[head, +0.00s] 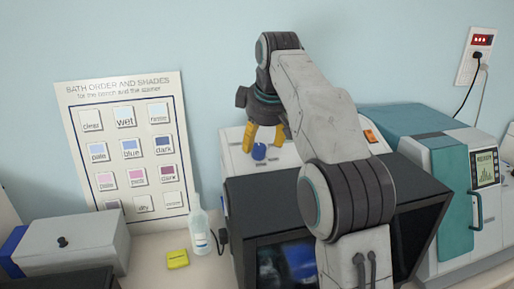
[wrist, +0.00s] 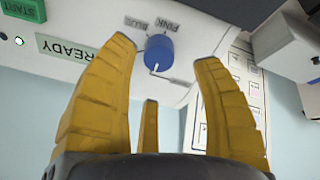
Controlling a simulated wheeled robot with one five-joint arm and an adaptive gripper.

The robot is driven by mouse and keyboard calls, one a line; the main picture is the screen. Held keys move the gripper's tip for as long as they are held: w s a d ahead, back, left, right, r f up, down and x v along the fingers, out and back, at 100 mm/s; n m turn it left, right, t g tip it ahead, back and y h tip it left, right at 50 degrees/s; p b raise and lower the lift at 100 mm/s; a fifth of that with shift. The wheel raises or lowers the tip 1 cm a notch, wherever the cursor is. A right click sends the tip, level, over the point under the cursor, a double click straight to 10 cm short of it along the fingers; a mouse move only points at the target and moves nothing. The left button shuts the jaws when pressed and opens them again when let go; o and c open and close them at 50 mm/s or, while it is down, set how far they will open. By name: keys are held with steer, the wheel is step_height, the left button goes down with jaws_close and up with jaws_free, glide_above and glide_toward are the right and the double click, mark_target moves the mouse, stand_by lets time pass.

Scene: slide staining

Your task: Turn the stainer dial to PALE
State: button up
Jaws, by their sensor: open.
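The stainer (head: 235,160) is a white machine behind a dark box, with a blue dial (head: 259,152) on its front panel. In the wrist view the blue dial (wrist: 159,52) shows upside down, with the labels BLUE (wrist: 140,23) and PINK (wrist: 166,22) beside it. I cannot make out a PALE label by the dial or read its pointer surely. My gripper (head: 265,138) has yellow fingers, open and empty. In the wrist view its fingertips (wrist: 160,50) stand apart on either side of the dial. I cannot tell whether they touch it.
A green READY panel (wrist: 72,50) and START button (wrist: 22,8) are near the dial. A chart (head: 127,145) leans on the wall. A bottle (head: 200,228) and yellow block (head: 177,259) stand left of the dark box (head: 270,192). A teal machine (head: 425,135) is at right.

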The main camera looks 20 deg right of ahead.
mark_target(259, 147)
steer(key=shift+x, duration=2.65)
steer(key=shift+r, duration=0.1)
steer(key=c, duration=1.2)
